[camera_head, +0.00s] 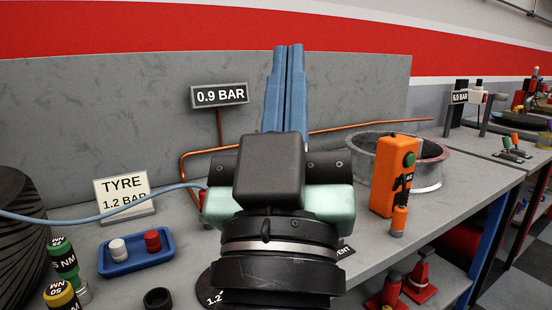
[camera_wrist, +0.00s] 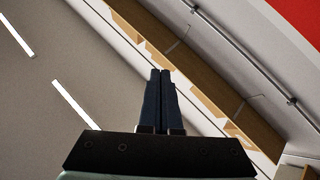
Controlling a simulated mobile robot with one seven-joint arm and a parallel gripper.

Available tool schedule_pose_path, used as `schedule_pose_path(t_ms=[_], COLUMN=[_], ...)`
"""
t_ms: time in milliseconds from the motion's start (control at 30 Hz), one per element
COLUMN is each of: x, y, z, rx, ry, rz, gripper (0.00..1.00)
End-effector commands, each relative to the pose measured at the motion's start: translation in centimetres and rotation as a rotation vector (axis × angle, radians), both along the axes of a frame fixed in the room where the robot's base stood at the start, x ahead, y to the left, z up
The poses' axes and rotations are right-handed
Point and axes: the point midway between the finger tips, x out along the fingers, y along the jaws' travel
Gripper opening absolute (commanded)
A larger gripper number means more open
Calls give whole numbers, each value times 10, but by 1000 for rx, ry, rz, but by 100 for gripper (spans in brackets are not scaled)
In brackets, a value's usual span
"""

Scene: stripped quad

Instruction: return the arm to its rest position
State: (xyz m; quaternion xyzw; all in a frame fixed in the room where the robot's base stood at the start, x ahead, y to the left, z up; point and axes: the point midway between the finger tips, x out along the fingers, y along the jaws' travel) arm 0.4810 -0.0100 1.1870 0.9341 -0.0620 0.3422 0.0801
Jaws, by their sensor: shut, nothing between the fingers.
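My gripper (camera_head: 288,62) points upward in the head view, with its two blue fingers closed together and nothing between them. It stands in front of the grey back panel, above the workbench. The wrist view also shows my gripper (camera_wrist: 161,75), its dark fingers side by side. That view looks up towards the ceiling (camera_wrist: 50,90) with its light strips. My wrist and the gripper body hide the middle of the bench in the head view.
On the grey bench (camera_head: 330,215) stand a blue tray (camera_head: 137,262) with two small caps, a TYRE sign (camera_head: 124,192), an orange device (camera_head: 392,175) and a metal ring (camera_head: 430,165). A 0.9 BAR sign (camera_head: 219,95) and a copper pipe (camera_head: 375,123) stand close behind my gripper.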

Motion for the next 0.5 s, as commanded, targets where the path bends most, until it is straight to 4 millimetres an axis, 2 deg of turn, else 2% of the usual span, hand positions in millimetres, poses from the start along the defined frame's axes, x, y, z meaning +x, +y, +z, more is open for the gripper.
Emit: schedule_pose_path(t_ms=[33, 100, 167, 500], x=[-25, -52, -43, -42], y=[3, 10, 9, 10], z=[28, 59, 80, 180], rx=[51, 106, 102, 98], ry=[-72, -137, -114, -110], rz=[83, 198, 183, 179], gripper=[0, 0, 0, 0])
